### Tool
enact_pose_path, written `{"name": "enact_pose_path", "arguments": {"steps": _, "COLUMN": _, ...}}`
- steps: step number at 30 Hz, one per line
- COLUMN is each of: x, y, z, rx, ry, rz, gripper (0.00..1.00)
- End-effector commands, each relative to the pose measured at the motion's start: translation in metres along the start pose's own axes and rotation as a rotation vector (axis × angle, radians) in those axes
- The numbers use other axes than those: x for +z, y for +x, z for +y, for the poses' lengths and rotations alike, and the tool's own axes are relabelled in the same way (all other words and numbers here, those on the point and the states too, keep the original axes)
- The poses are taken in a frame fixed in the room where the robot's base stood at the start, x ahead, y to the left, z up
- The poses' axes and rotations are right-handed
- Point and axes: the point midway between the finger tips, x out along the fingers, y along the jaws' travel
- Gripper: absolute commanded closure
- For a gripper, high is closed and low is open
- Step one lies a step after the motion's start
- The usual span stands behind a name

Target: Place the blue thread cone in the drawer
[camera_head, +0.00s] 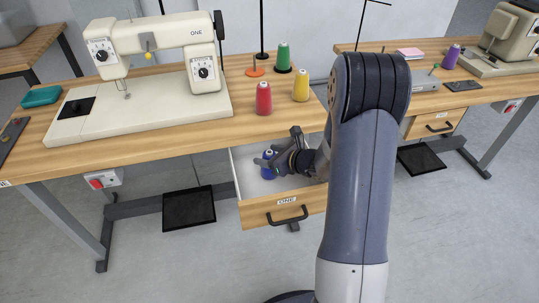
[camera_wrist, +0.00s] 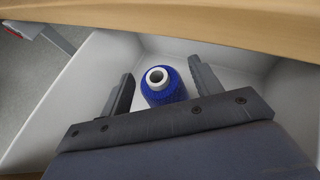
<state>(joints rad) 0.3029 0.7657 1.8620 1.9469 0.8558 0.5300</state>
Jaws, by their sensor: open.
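The blue thread cone (camera_head: 269,167) is inside the open drawer (camera_head: 252,214) labelled ONE, under the left table. In the wrist view the cone (camera_wrist: 165,88) looks upright, with its white top towards the camera, and the white drawer interior (camera_wrist: 108,62) around it. My gripper (camera_head: 277,148) reaches into the drawer at the cone. In the wrist view my gripper (camera_wrist: 160,84) is open, with one finger on each side of the cone and a visible gap on both sides. The cone's lower part is partly hidden by the gripper body.
A red cone (camera_head: 263,98), a yellow cone (camera_head: 300,86) and a green cone (camera_head: 283,58) stand on the table above the drawer. A sewing machine (camera_head: 150,95) stands to the left. The tabletop edge (camera_wrist: 220,22) overhangs the drawer's back.

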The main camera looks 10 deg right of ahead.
Motion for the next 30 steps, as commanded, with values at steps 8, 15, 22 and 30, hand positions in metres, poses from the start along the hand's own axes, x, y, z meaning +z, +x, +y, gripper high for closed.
{"name": "enact_pose_path", "arguments": {"steps": 8, "x": 0.004, "y": -0.02, "z": -0.002, "rx": -0.005, "ry": 0.002, "rz": 0.0, "gripper": 0.4}}
{"name": "enact_pose_path", "arguments": {"steps": 15, "x": 0.005, "y": -0.076, "z": -0.002, "rx": -0.006, "ry": 0.002, "rz": -0.001, "gripper": 0.4}}
{"name": "enact_pose_path", "arguments": {"steps": 22, "x": 0.004, "y": -0.111, "z": -0.001, "rx": -0.004, "ry": 0.0, "rz": 0.0, "gripper": 0.4}}
{"name": "enact_pose_path", "arguments": {"steps": 30, "x": 0.003, "y": -0.122, "z": 0.0, "rx": 0.0, "ry": 0.0, "rz": 0.0, "gripper": 0.4}}
